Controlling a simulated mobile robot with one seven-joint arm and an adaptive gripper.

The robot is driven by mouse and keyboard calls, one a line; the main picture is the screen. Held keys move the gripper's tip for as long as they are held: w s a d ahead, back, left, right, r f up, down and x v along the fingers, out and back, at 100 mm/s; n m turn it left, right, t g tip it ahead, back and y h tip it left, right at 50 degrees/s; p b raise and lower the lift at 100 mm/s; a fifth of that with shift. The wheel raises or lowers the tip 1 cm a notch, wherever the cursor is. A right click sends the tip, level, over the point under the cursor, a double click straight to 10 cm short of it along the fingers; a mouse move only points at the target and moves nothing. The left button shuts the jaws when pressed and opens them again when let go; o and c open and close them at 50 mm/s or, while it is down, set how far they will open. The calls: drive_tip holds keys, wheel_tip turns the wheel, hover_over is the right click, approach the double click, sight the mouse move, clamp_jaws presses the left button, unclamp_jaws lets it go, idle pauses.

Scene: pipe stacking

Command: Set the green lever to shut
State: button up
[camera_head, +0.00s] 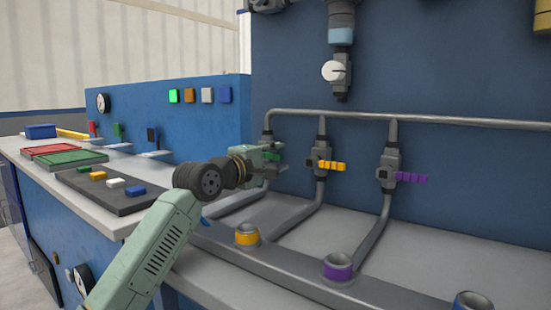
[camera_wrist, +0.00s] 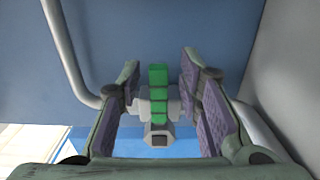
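The green lever (camera_wrist: 158,92) shows in the wrist view as a ribbed green bar between my fingers, in front of a grey valve body (camera_wrist: 159,134). In the head view only a bit of the green lever (camera_head: 275,156) shows, partly hidden by my gripper; its exact angle is hard to read. My gripper (camera_head: 268,165) is at the leftmost valve on the pipe run. In the wrist view my gripper (camera_wrist: 160,82) is open, with a finger on each side of the lever and visible gaps on both sides.
An orange lever (camera_head: 331,165) and a purple lever (camera_head: 410,177) stick out rightward from the neighbouring valves. Pipes lead down to an orange-ringed socket (camera_head: 247,235) and a purple-ringed socket (camera_head: 338,267). A blue wall (camera_head: 440,80) stands close behind. A dark tray (camera_head: 125,188) lies left.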

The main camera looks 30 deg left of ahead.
drive_tip(key=shift+s, duration=0.1)
drive_tip(key=s, duration=1.1)
drive_tip(key=shift+s+a, duration=0.4)
drive_tip(key=shift+a, duration=0.05)
